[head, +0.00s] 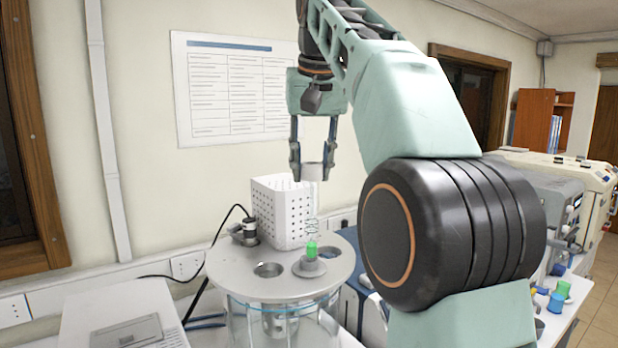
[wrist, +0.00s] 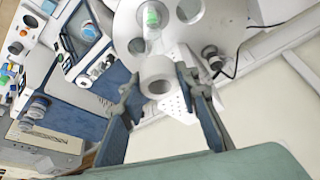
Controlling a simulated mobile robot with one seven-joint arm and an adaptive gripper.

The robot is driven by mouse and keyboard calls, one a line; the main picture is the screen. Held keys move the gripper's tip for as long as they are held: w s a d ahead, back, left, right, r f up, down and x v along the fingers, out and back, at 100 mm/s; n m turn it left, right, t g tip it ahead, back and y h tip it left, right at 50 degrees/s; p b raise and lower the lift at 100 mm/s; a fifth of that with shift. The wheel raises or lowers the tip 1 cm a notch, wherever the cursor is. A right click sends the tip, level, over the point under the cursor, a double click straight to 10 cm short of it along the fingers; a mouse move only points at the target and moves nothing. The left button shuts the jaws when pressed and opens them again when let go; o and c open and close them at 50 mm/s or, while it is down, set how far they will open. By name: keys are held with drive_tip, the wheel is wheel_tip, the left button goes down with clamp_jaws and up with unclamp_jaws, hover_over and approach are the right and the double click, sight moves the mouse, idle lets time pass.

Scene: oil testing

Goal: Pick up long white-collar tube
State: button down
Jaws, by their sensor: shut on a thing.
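The long white-collar tube (head: 312,172) hangs upright below my gripper (head: 312,175), its white collar between the two fingertips. Its clear body with a thin coil runs down from the collar towards a green piece (head: 311,248) just above the round grey bath lid. I cannot tell whether the green piece is part of the tube. In the wrist view, the collar (wrist: 158,76) is a thick white ring seen from above, with my gripper (wrist: 160,82) shut on it. The green piece (wrist: 152,17) shows beyond it.
The bath lid (head: 235,270) has an open hole (head: 268,270) left of the green piece and a grey collar (head: 310,267) beneath it. A white perforated basket (head: 280,212) stands close behind. Blue and grey instruments are to the right.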

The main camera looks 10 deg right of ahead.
drive_tip(key=s+b, duration=0.5)
drive_tip(key=s, duration=1)
drive_tip(key=shift+s+a, duration=0.15)
drive_tip(key=shift+a, duration=0.3)
drive_tip(key=shift+r, duration=0.1)
drive_tip(key=shift+r+p, duration=0.2)
drive_tip(key=shift+p, duration=0.2)
drive_tip(key=shift+f, duration=0.1)
